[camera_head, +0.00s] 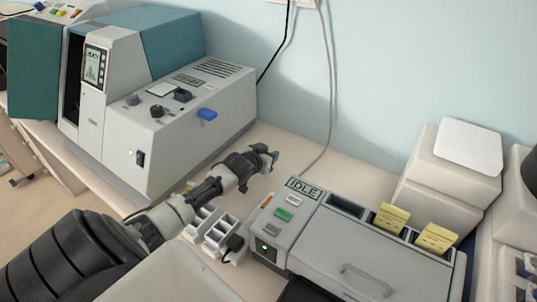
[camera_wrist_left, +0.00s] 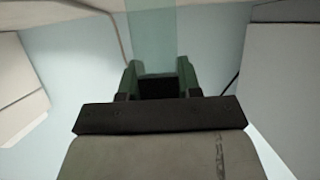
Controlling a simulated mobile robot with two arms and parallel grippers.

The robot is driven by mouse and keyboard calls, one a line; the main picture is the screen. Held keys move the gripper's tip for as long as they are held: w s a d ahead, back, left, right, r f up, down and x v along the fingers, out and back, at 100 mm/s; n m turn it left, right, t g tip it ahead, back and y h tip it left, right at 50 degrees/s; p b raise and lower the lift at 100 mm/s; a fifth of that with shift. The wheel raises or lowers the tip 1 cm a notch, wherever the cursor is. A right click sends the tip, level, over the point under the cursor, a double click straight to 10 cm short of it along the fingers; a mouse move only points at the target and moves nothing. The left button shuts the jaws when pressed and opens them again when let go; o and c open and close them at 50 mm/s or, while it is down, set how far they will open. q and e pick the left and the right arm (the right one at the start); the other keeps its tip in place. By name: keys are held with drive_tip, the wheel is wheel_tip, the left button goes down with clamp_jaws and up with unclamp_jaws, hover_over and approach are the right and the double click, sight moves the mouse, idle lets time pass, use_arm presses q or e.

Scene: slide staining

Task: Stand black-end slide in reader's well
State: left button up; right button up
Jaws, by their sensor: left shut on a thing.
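My left gripper (camera_head: 272,157) is above the bench, between the grey and teal machine (camera_head: 170,128) and the machine labelled IDLE (camera_head: 330,235). In the left wrist view its green-tipped fingers (camera_wrist_left: 158,80) are shut on a clear glass slide (camera_wrist_left: 152,35). The slide's black end (camera_wrist_left: 158,88) sits between the fingers, and the clear part extends away from them. In the head view the slide is too small to make out. The grey and teal machine has a small screen and a dark block on its top; I cannot tell which opening is the reader's well. My right gripper is out of view.
White slotted racks (camera_head: 210,232) stand beside the IDLE machine, below my left forearm. Two yellow holders (camera_head: 392,218) stand in that machine's top slots. Bench behind the gripper (camera_head: 290,140) is clear except for a cable.

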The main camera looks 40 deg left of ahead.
use_arm(q)
drive_tip(key=shift+f, duration=0.35)
drive_tip(key=shift+f, duration=0.15)
drive_tip(key=o, duration=0.9)
